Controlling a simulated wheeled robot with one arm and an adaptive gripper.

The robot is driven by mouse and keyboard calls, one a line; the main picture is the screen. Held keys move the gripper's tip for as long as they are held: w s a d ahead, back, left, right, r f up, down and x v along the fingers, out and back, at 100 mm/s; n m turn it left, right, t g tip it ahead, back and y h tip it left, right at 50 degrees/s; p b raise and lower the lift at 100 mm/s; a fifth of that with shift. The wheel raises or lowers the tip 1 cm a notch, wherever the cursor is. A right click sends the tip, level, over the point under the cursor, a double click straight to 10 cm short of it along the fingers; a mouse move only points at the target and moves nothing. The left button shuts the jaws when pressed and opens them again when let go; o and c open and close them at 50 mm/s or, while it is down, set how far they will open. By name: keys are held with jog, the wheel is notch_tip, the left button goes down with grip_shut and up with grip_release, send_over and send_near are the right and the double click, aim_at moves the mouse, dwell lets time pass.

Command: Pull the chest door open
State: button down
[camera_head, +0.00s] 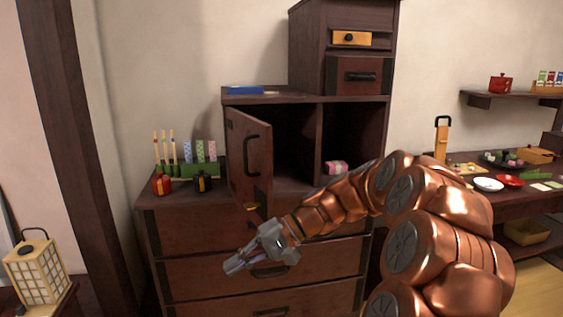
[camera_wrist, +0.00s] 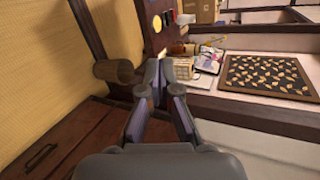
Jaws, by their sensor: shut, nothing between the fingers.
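The chest (camera_head: 262,99) is dark wood and stands at the back. Its door (camera_head: 248,165), with a black curved handle (camera_head: 252,156), is hinged at the left and stands swung outward. The dark inside of the left compartment shows beside it. My gripper (camera_head: 232,266) is in front of the lower drawers, below the door and apart from the handle. Its fingers point down and left. In the wrist view my gripper (camera_wrist: 160,75) shows its fingers together with nothing held. I cannot make out the door handle in the wrist view.
A lantern (camera_head: 36,268) is at lower left. A table with dishes (camera_head: 489,184) stands right.

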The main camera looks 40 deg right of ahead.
jog(key=w+d+r+m+t+h+p, duration=0.1)
jog(key=d+r+m+t+p, duration=0.35)
jog(key=d, duration=0.95)
jog(key=w+d+r+m+t+p, duration=0.1)
jog(key=d+r+t, duration=0.55)
jog(key=d, duration=0.85)
jog(key=s+a+x, duration=0.1)
jog(key=a+x, duration=0.1)
jog(key=x, duration=1.1)
jog(key=shift+s+a+f, duration=0.15)
jog(key=shift+s+f, duration=0.05)
jog(key=shift+s, duration=0.2)
jog(key=shift+a+n, duration=0.1)
jog(key=shift+n, duration=0.15)
